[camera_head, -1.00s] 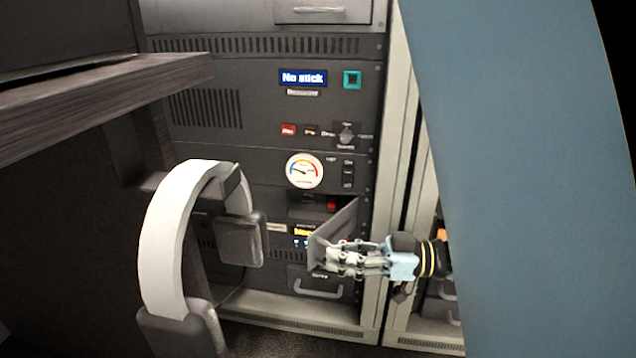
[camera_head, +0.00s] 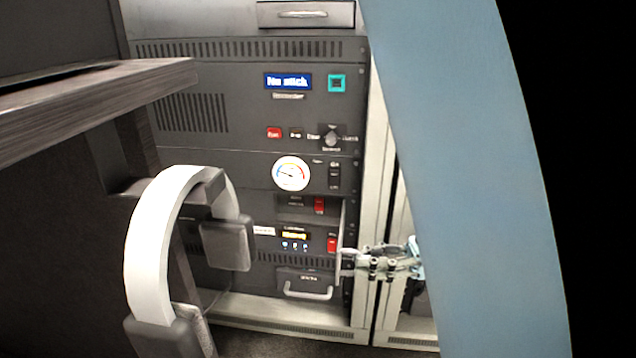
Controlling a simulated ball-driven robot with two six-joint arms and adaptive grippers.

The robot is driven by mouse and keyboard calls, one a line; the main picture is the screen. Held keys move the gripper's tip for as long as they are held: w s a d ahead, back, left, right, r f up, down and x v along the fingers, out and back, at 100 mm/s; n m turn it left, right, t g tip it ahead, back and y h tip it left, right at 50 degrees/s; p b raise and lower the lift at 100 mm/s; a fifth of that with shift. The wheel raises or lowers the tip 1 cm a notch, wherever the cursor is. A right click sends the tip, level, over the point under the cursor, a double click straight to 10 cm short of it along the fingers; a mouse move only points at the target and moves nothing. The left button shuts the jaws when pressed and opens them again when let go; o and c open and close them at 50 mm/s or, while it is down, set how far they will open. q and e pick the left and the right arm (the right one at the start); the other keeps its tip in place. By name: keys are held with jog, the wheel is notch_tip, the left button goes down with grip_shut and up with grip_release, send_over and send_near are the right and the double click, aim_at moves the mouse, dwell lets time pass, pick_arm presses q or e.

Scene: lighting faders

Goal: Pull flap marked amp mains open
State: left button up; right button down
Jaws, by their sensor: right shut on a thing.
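The flap (camera_head: 343,222) on the dark equipment rack stands out from the rack front, seen nearly edge-on at the right side of the recess. Its marking cannot be read from here. A recess (camera_head: 296,207) with a red switch (camera_head: 319,205) shows to the left of the flap. My right gripper (camera_head: 347,264) is shut on the flap's lower part; its fingertips are partly hidden by the flap. My left gripper is not in view.
A lit panel with a red switch (camera_head: 332,244) sits below the recess, above a drawer with a handle (camera_head: 308,292). White headphones (camera_head: 150,235) hang in front at left, beside a wooden desk (camera_head: 90,95). A large blue-grey curved shape fills the right.

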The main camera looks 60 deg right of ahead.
jog(key=shift+w+d, duration=0.35)
jog(key=shift+d, duration=0.05)
jog(key=c, duration=1.4)
grip_release()
jog(key=shift+s, duration=0.15)
jog(key=shift+v, duration=5.9)
